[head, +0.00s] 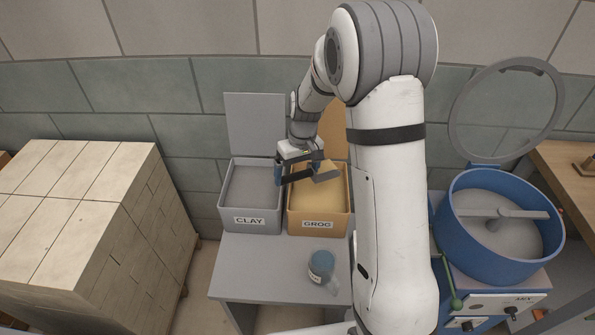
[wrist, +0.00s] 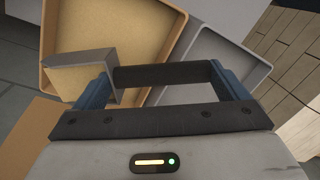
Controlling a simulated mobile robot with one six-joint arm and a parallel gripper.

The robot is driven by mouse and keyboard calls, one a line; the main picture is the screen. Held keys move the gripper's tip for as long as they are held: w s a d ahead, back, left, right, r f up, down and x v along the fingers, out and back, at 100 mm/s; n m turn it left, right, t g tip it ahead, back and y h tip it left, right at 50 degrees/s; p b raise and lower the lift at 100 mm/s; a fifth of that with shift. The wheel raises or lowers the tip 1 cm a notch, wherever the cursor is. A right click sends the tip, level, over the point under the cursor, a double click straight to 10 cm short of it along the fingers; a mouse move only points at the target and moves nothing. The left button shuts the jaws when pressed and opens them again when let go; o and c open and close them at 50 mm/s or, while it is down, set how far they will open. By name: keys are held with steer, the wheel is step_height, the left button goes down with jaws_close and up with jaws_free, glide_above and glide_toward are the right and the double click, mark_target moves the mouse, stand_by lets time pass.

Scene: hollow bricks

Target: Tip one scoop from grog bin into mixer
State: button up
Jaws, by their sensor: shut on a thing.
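My gripper (head: 298,167) is shut on the dark handle of a scoop (head: 326,172), above the bins. In the wrist view the handle (wrist: 165,75) spans between the blue fingers. The grey scoop (wrist: 105,67) sticks out at the left, its top tan like grog and looking roughly level. The tan grog bin (head: 318,225), labelled GROG, is open below the scoop; it also shows in the wrist view (wrist: 46,40). The mixer (head: 470,240) is a blue drum at the right with grey material and a paddle inside. Its round lid (head: 458,125) stands raised behind.
The grey CLAY bin (head: 235,224) stands left of the grog bin, also open. A blue-grey mug (head: 321,265) stands on the grey table (head: 265,275) in front. Stacked pale bricks (head: 90,230) fill the left. A wooden bench (head: 565,175) is at the far right.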

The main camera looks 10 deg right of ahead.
steer(key=shift+h, duration=0.6)
steer(key=shift+s+a+r+p, duration=0.1)
steer(key=shift+a+r+p, duration=0.25)
steer(key=shift+r, duration=0.4)
steer(key=shift+s+a+r+p, duration=0.1)
steer(key=shift+r+p, duration=0.35)
steer(key=shift+r, duration=0.25)
steer(key=shift+s+a+r+p, duration=0.1)
steer(key=shift+a+r+p, duration=0.25)
steer(key=shift+r, duration=0.4)
steer(key=shift+d, duration=0.1)
